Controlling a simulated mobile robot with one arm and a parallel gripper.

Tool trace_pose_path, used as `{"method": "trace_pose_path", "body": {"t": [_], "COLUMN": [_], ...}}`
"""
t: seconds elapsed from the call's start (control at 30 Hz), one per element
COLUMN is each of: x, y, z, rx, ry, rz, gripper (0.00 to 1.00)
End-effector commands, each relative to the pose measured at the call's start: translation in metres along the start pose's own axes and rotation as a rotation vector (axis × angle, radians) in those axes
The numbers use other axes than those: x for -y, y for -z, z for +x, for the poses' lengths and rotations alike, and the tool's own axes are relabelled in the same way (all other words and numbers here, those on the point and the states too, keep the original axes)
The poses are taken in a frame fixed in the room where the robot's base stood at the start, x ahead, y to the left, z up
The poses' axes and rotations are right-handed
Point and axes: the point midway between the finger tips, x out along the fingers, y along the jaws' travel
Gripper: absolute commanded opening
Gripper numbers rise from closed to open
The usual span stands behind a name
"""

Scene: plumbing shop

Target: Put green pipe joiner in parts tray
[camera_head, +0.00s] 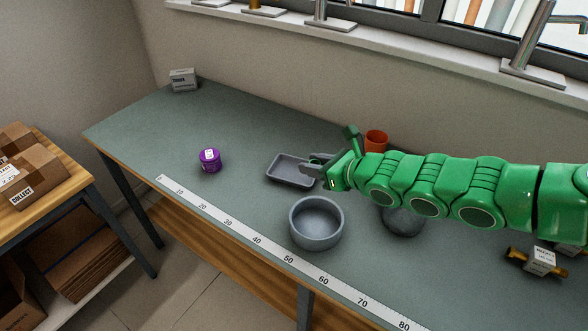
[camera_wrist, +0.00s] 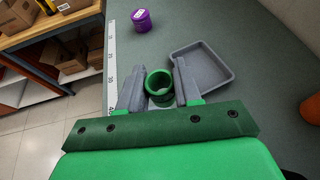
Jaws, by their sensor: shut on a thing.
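The green pipe joiner (camera_wrist: 159,86) is a short, open ring between the grey fingers of my gripper (camera_wrist: 160,92) in the wrist view. My gripper is shut on it. In the head view my gripper (camera_head: 318,168) is at the right end of a small grey rectangular tray (camera_head: 288,171), and I cannot make out the joiner there. In the wrist view the tray (camera_wrist: 205,66) lies just right of the joiner, with its visible inside empty. How high the joiner is above the bench is hard to tell.
A round grey bowl (camera_head: 316,224) stands in front of the tray. A purple capped container (camera_head: 210,160) is to the left, an orange cup (camera_head: 376,141) behind my arm. A dark round object (camera_head: 403,221) is partly hidden below my arm. A ruler strip (camera_head: 228,223) lines the front edge.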

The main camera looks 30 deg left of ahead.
Motion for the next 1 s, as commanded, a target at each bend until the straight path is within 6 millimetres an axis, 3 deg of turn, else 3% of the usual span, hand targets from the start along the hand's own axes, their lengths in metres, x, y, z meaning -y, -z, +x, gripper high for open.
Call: {"method": "trace_pose_path", "body": {"t": [0.4,1.0], "x": [0.0,0.012], "y": [0.019,0.024], "z": [0.007,0.028], "rx": [-0.001,-0.001], "ry": [0.0,-0.002], "rz": [0.003,0.001], "gripper": [0.06,0.06]}}
